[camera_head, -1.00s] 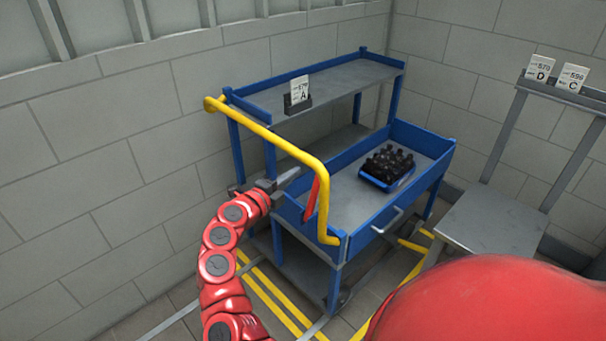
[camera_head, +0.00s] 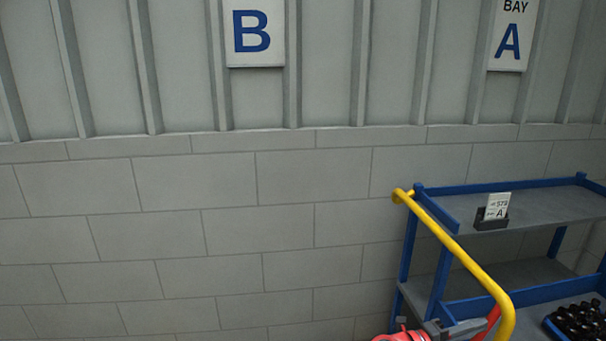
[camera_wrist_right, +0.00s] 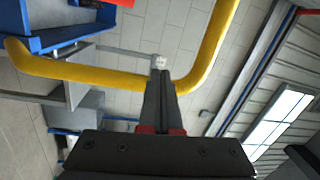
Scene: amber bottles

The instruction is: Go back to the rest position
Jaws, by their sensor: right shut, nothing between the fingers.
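My right gripper (camera_head: 474,325) shows at the bottom edge of the head view, beside the yellow handle of the blue cart. Only its grey end and a bit of my red arm are in the picture. In the right wrist view the right gripper (camera_wrist_right: 160,68) has its fingers together with nothing between them. The yellow handle (camera_wrist_right: 110,80) passes close to the fingers there; I cannot tell whether they touch. My left gripper is in neither view.
Dark bottles (camera_head: 580,320) in a blue tray are cut off at the lower right.

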